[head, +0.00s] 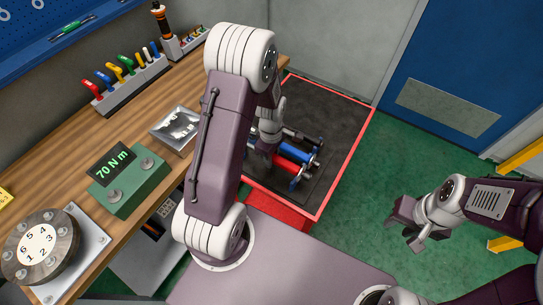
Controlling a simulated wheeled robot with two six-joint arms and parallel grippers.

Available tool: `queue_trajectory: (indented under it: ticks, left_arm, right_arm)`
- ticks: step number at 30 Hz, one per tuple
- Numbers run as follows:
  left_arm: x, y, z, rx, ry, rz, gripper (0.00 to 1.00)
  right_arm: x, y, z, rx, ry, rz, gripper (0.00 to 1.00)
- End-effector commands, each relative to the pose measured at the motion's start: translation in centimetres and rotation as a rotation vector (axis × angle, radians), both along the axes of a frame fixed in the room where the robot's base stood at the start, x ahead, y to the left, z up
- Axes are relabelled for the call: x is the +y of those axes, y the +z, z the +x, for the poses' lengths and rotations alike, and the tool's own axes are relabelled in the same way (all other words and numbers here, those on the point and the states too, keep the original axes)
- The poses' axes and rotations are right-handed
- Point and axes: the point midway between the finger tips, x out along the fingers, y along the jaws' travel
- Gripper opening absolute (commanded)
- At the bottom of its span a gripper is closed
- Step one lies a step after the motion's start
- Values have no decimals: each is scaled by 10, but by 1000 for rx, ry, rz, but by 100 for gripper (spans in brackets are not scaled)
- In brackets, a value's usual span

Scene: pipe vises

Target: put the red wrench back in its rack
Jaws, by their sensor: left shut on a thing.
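My arm partly hides the fingertips and the grip. I cannot tell whether the red wrench touches a rack. My right gripper (408,226) is open and empty over the green floor.
A wooden bench (78,165) on the left bears a torque display box (129,183), a shiny metal tray (176,128), a numbered dial (38,247) and a rack of coloured handles (130,82). A blue door (460,60) is at the back right. Green floor is clear beyond the tray.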

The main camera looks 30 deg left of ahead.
Motion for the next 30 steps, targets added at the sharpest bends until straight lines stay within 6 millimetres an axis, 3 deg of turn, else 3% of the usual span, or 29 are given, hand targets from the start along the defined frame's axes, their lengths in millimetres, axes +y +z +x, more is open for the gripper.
queue_trajectory:
  ticks: [30]
  left_arm:
    - [0,-10,1,-3,0,1,0]
  right_arm:
    - [0,-6,0,0,0,0,36]
